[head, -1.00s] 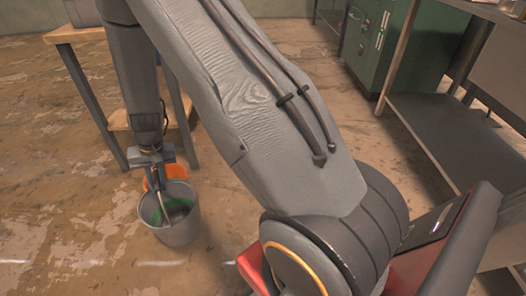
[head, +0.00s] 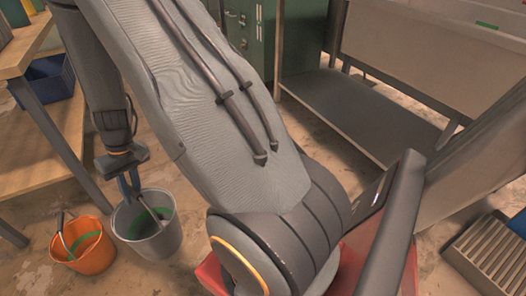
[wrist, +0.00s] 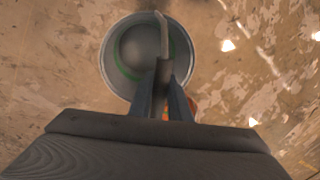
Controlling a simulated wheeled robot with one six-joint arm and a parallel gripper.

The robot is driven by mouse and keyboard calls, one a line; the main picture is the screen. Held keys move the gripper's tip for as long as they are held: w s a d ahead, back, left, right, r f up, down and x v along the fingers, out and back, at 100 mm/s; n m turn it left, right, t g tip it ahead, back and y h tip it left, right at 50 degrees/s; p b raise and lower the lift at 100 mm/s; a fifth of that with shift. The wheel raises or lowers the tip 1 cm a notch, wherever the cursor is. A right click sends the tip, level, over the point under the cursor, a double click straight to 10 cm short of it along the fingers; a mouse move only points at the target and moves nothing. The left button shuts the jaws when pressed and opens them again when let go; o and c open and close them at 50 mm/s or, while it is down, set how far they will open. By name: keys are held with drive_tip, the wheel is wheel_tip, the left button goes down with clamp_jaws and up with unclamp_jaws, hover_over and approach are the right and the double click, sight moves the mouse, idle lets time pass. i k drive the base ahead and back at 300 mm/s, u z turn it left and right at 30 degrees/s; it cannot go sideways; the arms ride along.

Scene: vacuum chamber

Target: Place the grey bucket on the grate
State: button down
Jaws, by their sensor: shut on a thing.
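The grey bucket (head: 158,243) hangs upright below my gripper (head: 130,186) at the lower left of the head view, with a green band inside. My gripper is shut on its handle. In the wrist view the bucket (wrist: 108,62) is seen from above, with my gripper (wrist: 164,78) over its near side. How far the bucket is off the floor is hard to tell. The grate (head: 482,256), a grey slatted piece, is low at the far right of the head view, partly cut off by the picture's edge.
An orange bucket (head: 92,258) stands on the floor left of the grey one. A wooden table (head: 50,165) with a blue crate (head: 45,82) is at the left. A metal bench with a low shelf (head: 365,115) and a green cabinet (head: 300,35) stand behind.

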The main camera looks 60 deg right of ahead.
sight(505, 255)
drive_tip(key=z, duration=0.65)
drive_tip(key=k, duration=0.35)
drive_tip(key=z, duration=3.75)
drive_tip(key=i, duration=1)
